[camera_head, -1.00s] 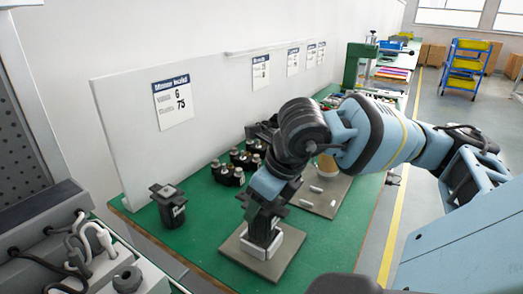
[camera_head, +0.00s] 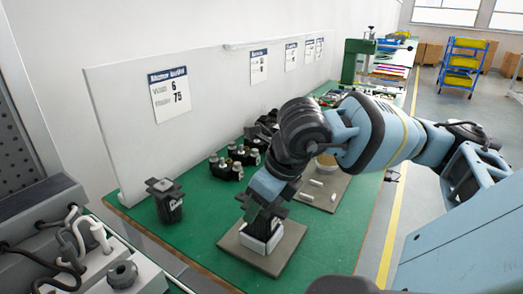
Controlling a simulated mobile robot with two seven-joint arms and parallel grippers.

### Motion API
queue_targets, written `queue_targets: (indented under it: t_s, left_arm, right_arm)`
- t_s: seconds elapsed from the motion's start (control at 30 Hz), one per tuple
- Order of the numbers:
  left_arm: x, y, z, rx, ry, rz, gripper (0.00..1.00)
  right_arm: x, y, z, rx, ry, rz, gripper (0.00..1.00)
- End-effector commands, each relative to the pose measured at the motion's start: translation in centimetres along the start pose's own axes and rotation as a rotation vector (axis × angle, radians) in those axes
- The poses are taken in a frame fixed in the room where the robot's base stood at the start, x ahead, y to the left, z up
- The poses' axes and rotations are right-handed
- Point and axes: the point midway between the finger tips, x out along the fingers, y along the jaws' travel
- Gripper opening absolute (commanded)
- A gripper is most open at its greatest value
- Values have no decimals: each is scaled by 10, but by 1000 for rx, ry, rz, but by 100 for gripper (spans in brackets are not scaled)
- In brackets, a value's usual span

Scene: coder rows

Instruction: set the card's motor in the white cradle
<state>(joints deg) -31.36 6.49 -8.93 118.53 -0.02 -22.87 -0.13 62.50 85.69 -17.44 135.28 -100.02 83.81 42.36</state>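The white cradle (camera_head: 257,245) sits on a grey-brown square plate (camera_head: 285,248) on the green bench. A black motor with a white label (camera_head: 264,226) is upright at the cradle, its lower end down inside the white walls. My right gripper (camera_head: 265,212) points down and is shut on the motor's top; its fingers are partly hidden by the wrist. The card (camera_head: 170,94) on the white board reads 6 and 75. Another black motor (camera_head: 168,208) with a square top stands on the bench at the left. My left gripper is out of view.
Several dark parts with silver tops (camera_head: 226,168) stand behind the cradle. A second plate (camera_head: 325,190) with small white pieces lies behind my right arm. A grey box with cables (camera_head: 75,260) is at the lower left. Green bench is clear between the left motor and the cradle.

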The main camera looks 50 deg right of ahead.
Motion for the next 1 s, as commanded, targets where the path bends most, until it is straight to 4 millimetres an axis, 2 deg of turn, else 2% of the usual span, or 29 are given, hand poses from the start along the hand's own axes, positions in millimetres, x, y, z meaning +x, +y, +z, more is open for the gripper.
queue_targets:
  t_s: [1.0]
  left_arm:
    - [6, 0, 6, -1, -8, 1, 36]
  right_arm:
    - [4, 0, -1, 0, -4, -1, 29]
